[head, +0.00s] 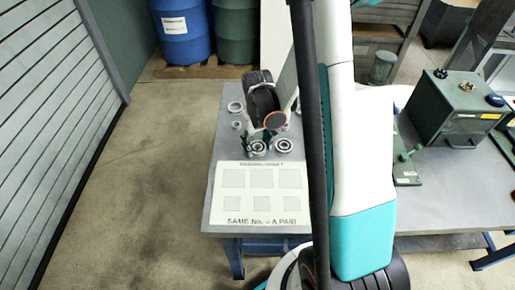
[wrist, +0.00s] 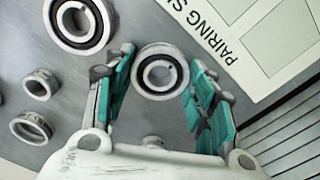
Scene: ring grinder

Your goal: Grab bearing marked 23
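Two dark-sealed bearings with pale steel rings lie flat on the grey table. The left bearing (head: 258,148) also shows in the wrist view (wrist: 138,78), lying between my fingertips. The other bearing (head: 284,146) lies to its right in the head view, and at the upper left in the wrist view (wrist: 57,35). My gripper (wrist: 160,68) points down at the table with its green-padded fingers open, one on each side of the left bearing. I cannot tell whether the pads touch it. No number is legible on either bearing.
A white pairing sheet (head: 262,208) with printed squares lies in front of the bearings. Loose metal rings (wrist: 40,82) (wrist: 30,128) lie to one side. A green machine box (head: 455,108) stands on the right. Blue (head: 182,30) and green (head: 236,30) barrels stand behind the table.

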